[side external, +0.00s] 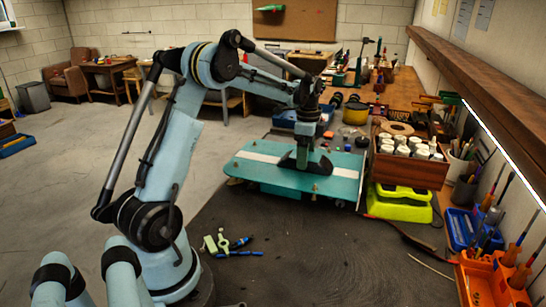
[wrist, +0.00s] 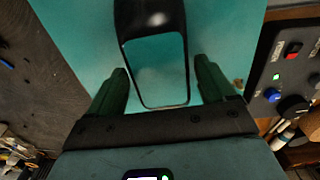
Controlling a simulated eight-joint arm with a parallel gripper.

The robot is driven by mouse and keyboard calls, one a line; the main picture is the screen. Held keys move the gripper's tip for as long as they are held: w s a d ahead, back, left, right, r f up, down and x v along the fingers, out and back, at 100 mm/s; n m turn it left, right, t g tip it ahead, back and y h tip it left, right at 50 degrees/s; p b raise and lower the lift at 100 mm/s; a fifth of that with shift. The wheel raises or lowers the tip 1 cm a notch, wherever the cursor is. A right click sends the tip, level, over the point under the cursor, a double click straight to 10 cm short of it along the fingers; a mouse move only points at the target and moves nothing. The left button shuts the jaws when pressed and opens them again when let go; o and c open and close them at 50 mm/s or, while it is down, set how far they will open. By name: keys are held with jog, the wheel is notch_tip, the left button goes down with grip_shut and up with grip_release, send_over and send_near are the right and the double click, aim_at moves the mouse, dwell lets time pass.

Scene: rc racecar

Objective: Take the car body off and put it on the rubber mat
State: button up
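A flat teal panel with a white stripe (side external: 258,175) lies raised on small supports at the middle of the side view; it appears to be the car body. Small knobs stand on its top. It also fills the middle of the wrist view (wrist: 75,28). A black loop-shaped part (wrist: 150,20) shows against the teal, between my fingers. My gripper (wrist: 160,85) points down over the panel with its two green fingers spread, one on each side of the loop. In the side view my gripper (side external: 304,158) is low over the panel; contact is unclear. I cannot surely pick out the rubber mat.
A dark work surface (side external: 310,245) is mostly clear in front, with small tools (side external: 228,243) on it. A yellow-green device (side external: 398,205) and a wooden crate of bottles (side external: 415,170) stand close on the right. Blue (side external: 470,230) and orange (side external: 490,280) bins line the right edge.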

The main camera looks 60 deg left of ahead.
jog(key=c, duration=0.8)
jog(key=shift+o, duration=0.2)
jog(key=shift+r, duration=0.6)
jog(key=shift+r, duration=2.4)
